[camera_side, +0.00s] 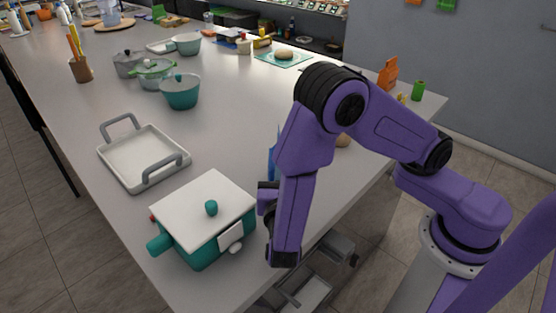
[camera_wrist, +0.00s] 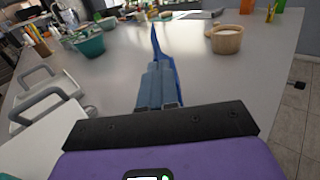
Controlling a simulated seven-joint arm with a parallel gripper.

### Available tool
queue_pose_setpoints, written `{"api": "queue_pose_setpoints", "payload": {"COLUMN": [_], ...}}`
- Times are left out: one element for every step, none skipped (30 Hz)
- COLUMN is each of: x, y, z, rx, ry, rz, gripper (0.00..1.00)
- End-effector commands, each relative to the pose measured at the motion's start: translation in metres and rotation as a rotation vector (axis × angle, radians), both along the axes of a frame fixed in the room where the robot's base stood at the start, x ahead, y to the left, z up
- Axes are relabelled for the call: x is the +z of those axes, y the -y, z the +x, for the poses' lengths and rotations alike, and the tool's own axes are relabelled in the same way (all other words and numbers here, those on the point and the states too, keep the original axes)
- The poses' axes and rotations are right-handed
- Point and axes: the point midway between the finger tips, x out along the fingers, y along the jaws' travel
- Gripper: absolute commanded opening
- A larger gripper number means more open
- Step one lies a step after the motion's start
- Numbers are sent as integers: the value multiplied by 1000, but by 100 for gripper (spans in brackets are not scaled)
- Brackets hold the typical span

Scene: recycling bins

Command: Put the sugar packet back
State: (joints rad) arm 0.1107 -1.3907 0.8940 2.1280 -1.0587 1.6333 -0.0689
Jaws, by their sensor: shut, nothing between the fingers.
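I cannot make out a sugar packet for certain in either view. My gripper (camera_wrist: 159,70) shows in the wrist view with its two fingers together and nothing seen between them. In the side view it is mostly hidden behind my forearm, near the table's right edge. A thin, pointed blue thing (camera_wrist: 157,45) rises just beyond the fingertips in the wrist view. A blue strip (camera_side: 272,162) also shows beside my arm in the side view. I cannot tell what it is or whether the fingers touch it.
A teal pot with a white lid (camera_side: 205,215) stands left of my arm, near the table's front corner. A white tray with grey handles (camera_side: 143,157) lies behind it. A teal saucepan (camera_side: 180,92) stands farther back.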

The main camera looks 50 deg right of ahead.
Motion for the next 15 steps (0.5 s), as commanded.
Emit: {"api": "queue_pose_setpoints", "payload": {"x": [1, 2, 3, 4, 5, 6, 7, 8, 9, 10, 11, 12, 13, 14, 16], "y": [-8, -12, -18, -23, -28, -35, -40, -45, -52, -57, -63, -70, -76, -81, -87], "z": [0, 0, -1, -2, -2, -4, -5, -6, -8, -10, -12, -16, -18, -21, -25], "rx": [-9, -17, -27, -37, -47, -60, -70, -81, -95, -106, -118, -134, -145, -157, -173], "ry": [1, 3, 4, 3, 2, 3, 3, 3, 1, 0, -1, -3, -6, -7, -9], "rz": [0, 0, -1, -1, -2, -4, -5, -6, -7, -7, -9, -10, -11, -11, -13], "gripper": [0, 0, 0, 0, 0, 0, 0, 0, 0, 0, 0, 0, 0, 0, 0]}}
